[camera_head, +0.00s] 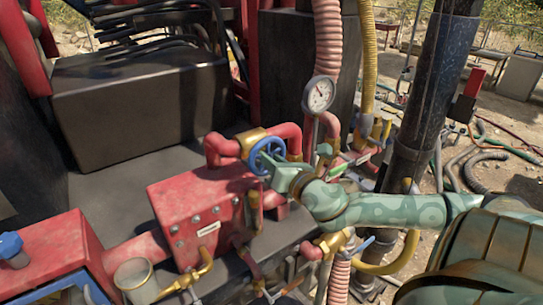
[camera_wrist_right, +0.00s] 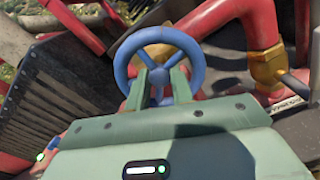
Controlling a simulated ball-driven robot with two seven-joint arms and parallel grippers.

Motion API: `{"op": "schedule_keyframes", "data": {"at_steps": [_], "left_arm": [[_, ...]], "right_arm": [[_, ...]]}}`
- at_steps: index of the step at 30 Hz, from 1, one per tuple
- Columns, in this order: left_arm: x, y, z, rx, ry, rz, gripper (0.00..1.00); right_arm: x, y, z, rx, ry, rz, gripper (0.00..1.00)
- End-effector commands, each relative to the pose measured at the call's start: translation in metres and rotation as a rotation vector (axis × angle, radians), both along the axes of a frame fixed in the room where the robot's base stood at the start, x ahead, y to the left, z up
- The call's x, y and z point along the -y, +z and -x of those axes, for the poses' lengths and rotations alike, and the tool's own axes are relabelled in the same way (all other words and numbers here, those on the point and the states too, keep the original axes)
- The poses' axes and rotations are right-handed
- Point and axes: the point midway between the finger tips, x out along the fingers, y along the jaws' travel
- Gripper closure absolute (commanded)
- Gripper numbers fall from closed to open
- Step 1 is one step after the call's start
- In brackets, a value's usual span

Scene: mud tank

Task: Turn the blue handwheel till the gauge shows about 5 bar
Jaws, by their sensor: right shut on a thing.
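The blue handwheel (camera_head: 254,153) sits on the red pipework with brass fittings, near the middle of the head view. It also shows in the right wrist view (camera_wrist_right: 160,34), facing the camera. My right gripper (camera_head: 270,161) reaches it from the right and is shut on it. In the right wrist view its two green fingers lie against the wheel's lower middle, by the hub and spokes. The round white gauge (camera_head: 318,94) stands on a thin stem just right of and above the wheel. Its dial faces me, but the figures are too small to read. My left gripper is not in view.
A red pump block (camera_head: 204,214) with bolts lies left of and below the wheel. A ribbed pink hose (camera_head: 328,40) and a yellow hose (camera_head: 367,55) rise behind the gauge. A black post (camera_head: 430,90) stands to the right. Brass-coloured valves (camera_head: 333,243) crowd below my right arm.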

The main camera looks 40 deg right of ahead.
Motion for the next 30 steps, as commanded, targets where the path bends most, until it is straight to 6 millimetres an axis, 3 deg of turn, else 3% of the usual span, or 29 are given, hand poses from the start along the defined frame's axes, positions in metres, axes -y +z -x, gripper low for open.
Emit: {"op": "schedule_keyframes", "data": {"at_steps": [4,5,6,17,23,30], "left_arm": [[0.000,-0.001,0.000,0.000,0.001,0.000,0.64],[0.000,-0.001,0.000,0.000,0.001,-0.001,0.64],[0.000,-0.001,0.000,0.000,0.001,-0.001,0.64],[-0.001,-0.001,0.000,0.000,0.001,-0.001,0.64],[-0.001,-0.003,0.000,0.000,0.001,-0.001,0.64],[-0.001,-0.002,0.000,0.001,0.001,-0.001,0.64]], "right_arm": [[0.000,0.000,0.000,0.001,-0.001,0.004,1.00],[0.000,0.000,0.000,0.001,-0.001,0.004,0.72],[0.000,0.000,0.000,0.001,-0.001,0.004,0.68],[0.000,-0.001,0.003,0.000,-0.001,0.006,0.68],[-0.003,-0.002,0.026,-0.005,0.001,0.008,0.68],[-0.008,-0.002,0.067,-0.006,-0.001,-0.001,0.68]]}}
